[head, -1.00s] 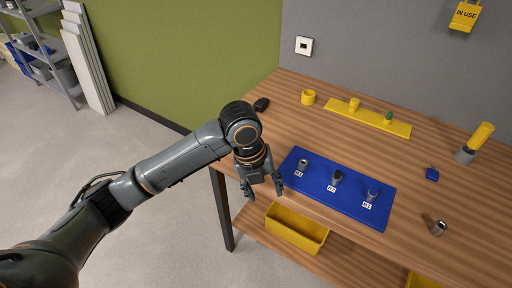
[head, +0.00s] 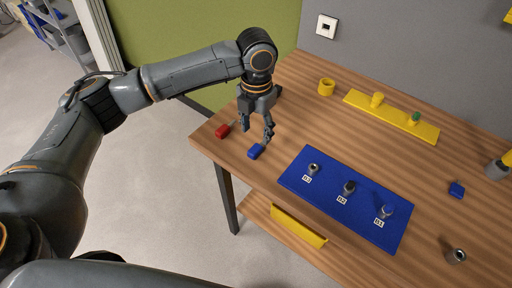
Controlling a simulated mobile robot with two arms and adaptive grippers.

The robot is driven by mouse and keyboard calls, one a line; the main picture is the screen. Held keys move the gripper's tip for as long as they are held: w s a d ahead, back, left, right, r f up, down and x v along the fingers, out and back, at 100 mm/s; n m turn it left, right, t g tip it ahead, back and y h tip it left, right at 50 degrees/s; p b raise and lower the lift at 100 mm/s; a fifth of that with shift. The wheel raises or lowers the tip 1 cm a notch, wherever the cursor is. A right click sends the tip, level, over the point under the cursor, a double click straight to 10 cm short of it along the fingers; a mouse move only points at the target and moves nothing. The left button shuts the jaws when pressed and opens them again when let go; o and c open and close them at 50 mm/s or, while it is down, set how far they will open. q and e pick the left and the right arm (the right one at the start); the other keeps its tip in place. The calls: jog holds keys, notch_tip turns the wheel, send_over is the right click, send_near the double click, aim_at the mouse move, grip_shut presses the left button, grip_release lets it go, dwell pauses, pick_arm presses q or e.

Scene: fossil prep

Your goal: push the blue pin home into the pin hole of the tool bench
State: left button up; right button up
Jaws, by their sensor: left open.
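A small blue block-like piece (head: 256,151), which looks like the head of the blue pin, is at the near left edge of the wooden tool bench (head: 290,115). My left gripper (head: 256,134) points down just behind and above it, fingers apart, with nothing visible between them. I cannot tell whether it touches the piece. The pin hole cannot be made out, nor how deep the pin sits. A similar red piece (head: 222,131) is to its left at the bench corner. My right gripper is not in view.
A blue mat (head: 340,212) holds several grey fittings with number labels. Behind it are a yellow strip (head: 398,118) with pegs and a yellow cup (head: 326,87). Another blue piece (head: 456,190) and a grey cylinder (head: 457,256) are at right. A yellow bin (head: 299,226) is below.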

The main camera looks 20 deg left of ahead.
aim_at(256, 148)
pick_arm(q)
jog(key=shift+w+f, duration=0.15)
jog(key=shift+f, duration=0.5)
jog(key=shift+w+f, duration=0.1)
jog(key=shift+f, duration=0.2)
jog(key=shift+s+f+p, duration=0.25)
jog(key=shift+f+p, duration=0.5)
jog(key=shift+f, duration=0.5)
notch_tip(256, 148, down, 2)
jog(key=shift+a+f, duration=0.1)
jog(key=shift+f, duration=0.05)
jog(key=shift+w+f, duration=0.1)
jog(key=shift+f, duration=0.1)
grip_shut()
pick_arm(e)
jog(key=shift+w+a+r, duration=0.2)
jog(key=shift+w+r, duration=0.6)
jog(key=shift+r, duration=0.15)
